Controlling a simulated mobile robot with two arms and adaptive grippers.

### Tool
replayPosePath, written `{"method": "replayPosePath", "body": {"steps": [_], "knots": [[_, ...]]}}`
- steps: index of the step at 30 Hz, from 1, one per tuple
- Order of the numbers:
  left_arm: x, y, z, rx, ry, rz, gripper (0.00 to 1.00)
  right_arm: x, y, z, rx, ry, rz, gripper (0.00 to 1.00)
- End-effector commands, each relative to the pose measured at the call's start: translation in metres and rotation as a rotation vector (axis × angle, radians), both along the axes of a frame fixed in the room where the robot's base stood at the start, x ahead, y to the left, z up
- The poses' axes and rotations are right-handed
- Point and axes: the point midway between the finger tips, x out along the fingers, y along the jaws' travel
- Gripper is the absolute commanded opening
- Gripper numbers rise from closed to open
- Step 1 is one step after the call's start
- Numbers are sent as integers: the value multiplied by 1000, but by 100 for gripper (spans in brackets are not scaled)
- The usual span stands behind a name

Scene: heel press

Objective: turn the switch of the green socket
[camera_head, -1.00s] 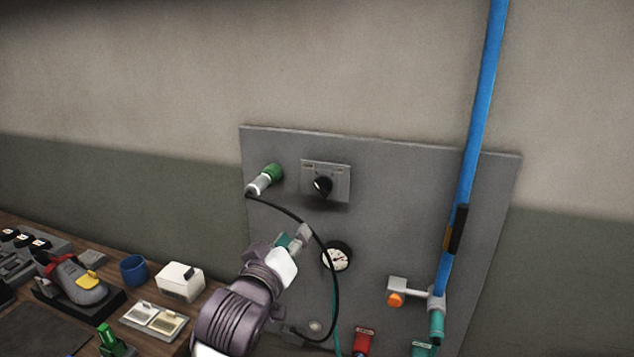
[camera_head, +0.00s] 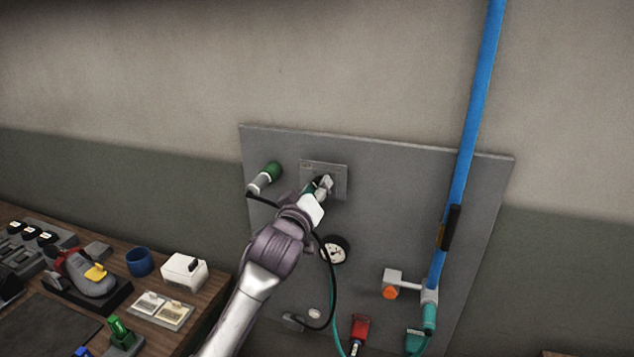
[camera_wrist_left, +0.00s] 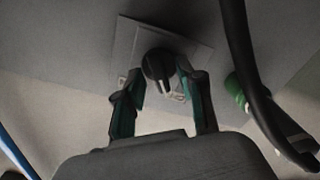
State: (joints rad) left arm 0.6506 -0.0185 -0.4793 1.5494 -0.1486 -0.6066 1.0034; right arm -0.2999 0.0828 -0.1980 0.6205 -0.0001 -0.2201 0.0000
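The green socket (camera_head: 272,171) is on the upper left of the grey wall panel, with a pale plug and black cable in it. It also shows at the right of the left wrist view (camera_wrist_left: 236,92). To its right is the switch plate (camera_head: 338,171) with a black rotary knob, clear in the left wrist view (camera_wrist_left: 158,66). My left gripper (camera_head: 322,186) is at the plate and hides most of the knob in the head view. In the left wrist view its fingers (camera_wrist_left: 160,88) are apart, with the knob just beyond and between their tips. My right gripper is not in view.
The black cable (camera_wrist_left: 240,60) hangs close to the left gripper. Below are a pressure gauge (camera_head: 334,250), an orange knob (camera_head: 390,292) and a red connector (camera_head: 360,328). A blue pipe (camera_head: 467,150) runs up the right. A cluttered workbench (camera_head: 215,292) stands at lower left.

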Motion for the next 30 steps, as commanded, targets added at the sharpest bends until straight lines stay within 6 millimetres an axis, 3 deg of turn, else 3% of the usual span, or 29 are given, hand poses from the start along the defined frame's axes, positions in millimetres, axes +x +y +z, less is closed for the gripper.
{"method": "replayPosePath", "body": {"steps": [11, 18, 30], "knots": [[6, -2, -1, 0, 0, 0, 39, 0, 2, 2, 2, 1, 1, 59], [6, -2, -1, 0, 1, -1, 2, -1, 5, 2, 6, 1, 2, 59], [6, -2, 0, 23, -6, 0, 0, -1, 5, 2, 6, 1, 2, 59]]}}
